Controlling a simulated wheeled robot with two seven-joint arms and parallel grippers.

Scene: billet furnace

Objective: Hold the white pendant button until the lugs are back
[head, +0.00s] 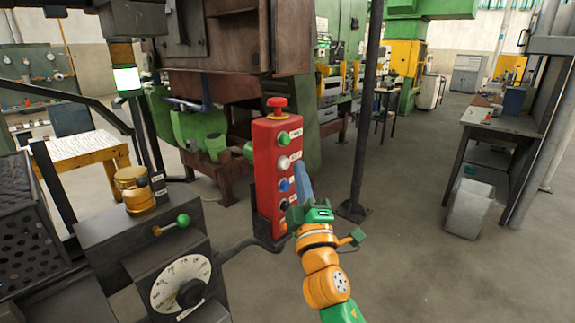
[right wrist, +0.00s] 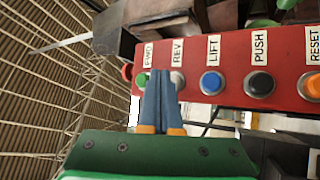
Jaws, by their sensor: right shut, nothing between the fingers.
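The red pendant box (head: 265,185) stands upright in the head view, with a column of coloured buttons. The white button (head: 284,163) is below the green one; in the right wrist view, the white button (right wrist: 178,82) is under the REV label, partly hidden by my fingers. My right gripper (head: 299,165) is shut and empty, its blue fingertips at the white button's right edge. In the right wrist view the fingertips (right wrist: 161,76) lie between the green and white buttons. I cannot tell whether they touch the white button. I cannot make out the lugs. My left gripper is out of view.
A red mushroom knob (head: 278,105) tops the pendant. A control box with a dial (head: 180,285) is at the lower left. A dark post (head: 366,120) stands behind my right gripper. A bench (head: 500,122) and bin (head: 468,208) are at the right. Floor between is clear.

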